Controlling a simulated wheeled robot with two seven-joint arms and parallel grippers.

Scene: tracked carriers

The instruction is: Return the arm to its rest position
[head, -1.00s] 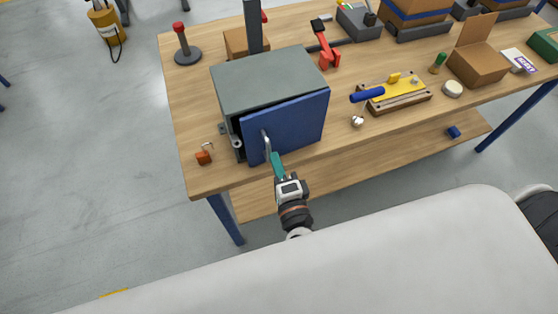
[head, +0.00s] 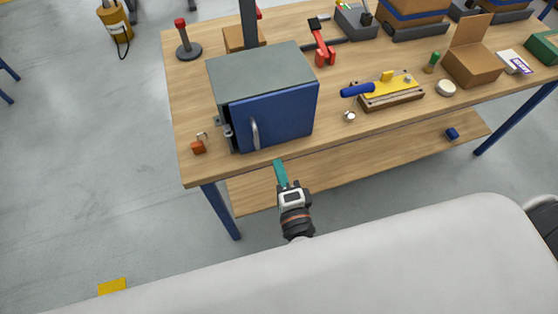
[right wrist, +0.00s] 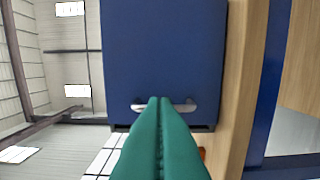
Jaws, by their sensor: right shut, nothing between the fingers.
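My right gripper (head: 279,165) is in front of the table's front edge, just below the cabinet, with its teal fingers shut and empty. The fingers also show in the right wrist view (right wrist: 160,110), pointing toward the blue door. The grey cabinet (head: 255,70) stands on the table, and its blue door (head: 285,115) looks closed or nearly so. The door's silver handle (head: 255,134) is apart from my fingers in the head view. It also shows in the right wrist view (right wrist: 183,107), partly hidden behind the fingertips. My left gripper is not in view.
The wooden table (head: 190,110) carries an orange padlock (head: 198,147) left of the cabinet. A yellow fixture with a blue handle (head: 358,90), a red clamp (head: 324,55) and an open cardboard box (head: 472,66) stand to the right.

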